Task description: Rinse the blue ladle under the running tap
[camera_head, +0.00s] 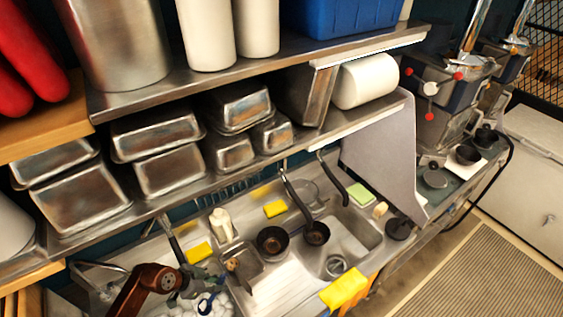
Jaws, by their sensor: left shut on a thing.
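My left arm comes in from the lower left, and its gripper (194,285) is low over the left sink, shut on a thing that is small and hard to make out. A dark blue rounded piece (207,302), which looks like part of the blue ladle, shows just below the gripper among white foam (222,304). The ladle's handle is mostly hidden by the gripper. A dark tap (174,241) rises behind the gripper at the left sink. I cannot tell whether water runs from it. My right gripper is not in view.
A shelf with metal containers (170,170) overhangs the back.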

